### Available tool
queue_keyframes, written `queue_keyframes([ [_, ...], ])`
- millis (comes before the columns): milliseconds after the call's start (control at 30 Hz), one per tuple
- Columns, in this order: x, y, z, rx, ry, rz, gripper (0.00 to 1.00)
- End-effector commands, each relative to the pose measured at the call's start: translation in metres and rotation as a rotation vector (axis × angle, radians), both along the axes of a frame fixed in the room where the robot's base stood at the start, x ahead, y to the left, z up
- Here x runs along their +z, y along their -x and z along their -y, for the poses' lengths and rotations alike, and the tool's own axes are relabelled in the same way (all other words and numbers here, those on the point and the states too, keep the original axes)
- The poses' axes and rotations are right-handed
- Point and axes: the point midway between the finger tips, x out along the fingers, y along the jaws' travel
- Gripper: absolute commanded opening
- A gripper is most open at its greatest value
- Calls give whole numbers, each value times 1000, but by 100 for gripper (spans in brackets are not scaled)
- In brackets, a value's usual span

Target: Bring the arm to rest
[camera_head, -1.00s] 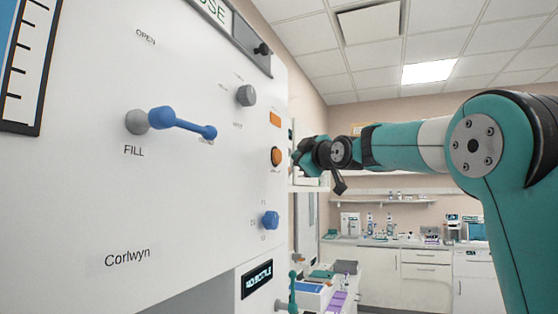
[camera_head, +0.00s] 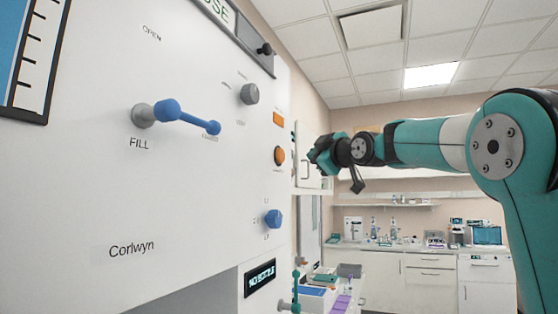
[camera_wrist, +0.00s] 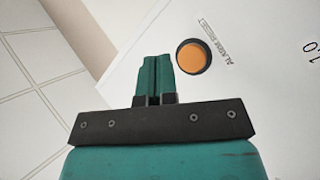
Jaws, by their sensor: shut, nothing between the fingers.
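My gripper shows in the wrist view (camera_wrist: 154,72) with its two teal fingers pressed together and nothing between them. In the head view my gripper (camera_head: 318,157) is at the end of the outstretched teal arm, to the right of the white panel (camera_head: 80,200). The orange alarm reset button (camera_head: 279,156) is on the panel. In the wrist view the same button (camera_wrist: 194,56) lies just right of the fingertips. I cannot tell the exact gap between fingers and panel.
The panel carries a blue lever (camera_head: 185,117) near FILL, a grey knob (camera_head: 249,94), a blue knob (camera_head: 273,219) and a small display (camera_head: 260,277). Below right are a green-handled valve (camera_head: 295,290) and boxes. A lab counter (camera_head: 375,252) stands at the back, with open air before it.

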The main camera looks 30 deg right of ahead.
Motion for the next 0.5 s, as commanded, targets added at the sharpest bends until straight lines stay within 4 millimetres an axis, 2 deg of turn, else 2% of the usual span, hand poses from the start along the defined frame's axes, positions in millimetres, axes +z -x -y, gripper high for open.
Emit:
queue_keyframes([
  [200,-1,0,0,0,-2,-1,0],
  [267,-7,-1,-1,1,-16,-16,0],
  [367,-37,-6,-9,5,-87,-89,0],
  [467,-96,-9,-25,-3,-217,-233,0],
  [500,-126,-7,-35,-10,-279,-308,0],
])
